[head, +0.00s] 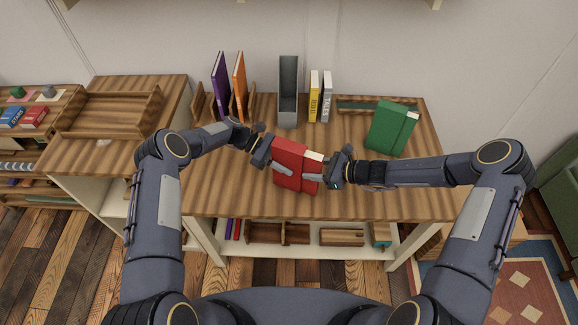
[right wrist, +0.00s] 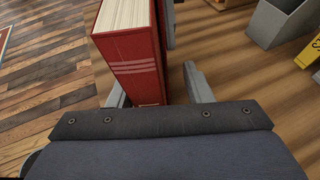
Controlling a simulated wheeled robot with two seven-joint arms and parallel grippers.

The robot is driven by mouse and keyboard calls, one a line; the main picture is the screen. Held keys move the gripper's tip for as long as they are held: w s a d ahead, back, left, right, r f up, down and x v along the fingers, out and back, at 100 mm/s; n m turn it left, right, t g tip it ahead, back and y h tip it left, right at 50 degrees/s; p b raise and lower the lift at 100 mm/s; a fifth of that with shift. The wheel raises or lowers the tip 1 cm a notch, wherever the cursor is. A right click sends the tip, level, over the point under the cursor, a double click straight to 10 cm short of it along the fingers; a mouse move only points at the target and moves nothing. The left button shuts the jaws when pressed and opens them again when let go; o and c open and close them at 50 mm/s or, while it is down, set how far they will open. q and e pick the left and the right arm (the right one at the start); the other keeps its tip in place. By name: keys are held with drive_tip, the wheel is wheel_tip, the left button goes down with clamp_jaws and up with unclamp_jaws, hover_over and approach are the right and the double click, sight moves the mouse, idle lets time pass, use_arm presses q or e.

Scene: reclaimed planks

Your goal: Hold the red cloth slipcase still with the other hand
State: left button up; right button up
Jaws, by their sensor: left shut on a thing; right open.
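The red cloth slipcase (head: 289,160) stands near the front middle of the table, with a red book (head: 313,157) showing cream page edges at its right side. My left gripper (head: 279,165) is shut on the slipcase from the left. My right gripper (head: 318,173) is open at the book's right side. In the right wrist view, the red book (right wrist: 137,62) shows its banded spine and pale pages between the open right fingers (right wrist: 158,88). The fingers show gaps beside it. The far side of the slipcase is hidden.
A green book in a green case (head: 390,127) leans at the right. A grey slipcase (head: 288,92), a yellow book (head: 314,97) and a grey-white book (head: 326,97) stand at the back. Purple (head: 220,85) and orange (head: 239,86) books stand in wooden holders. The table's front right is clear.

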drive_tip(key=s+v, duration=0.1)
drive_tip(key=v, duration=0.5)
drive_tip(key=shift+r, duration=0.25)
drive_tip(key=o, duration=0.6)
drive_tip(key=shift+a, duration=0.1)
drive_tip(key=shift+c, duration=0.2)
drive_tip(key=shift+f, duration=0.1)
drive_tip(key=v, duration=1.2)
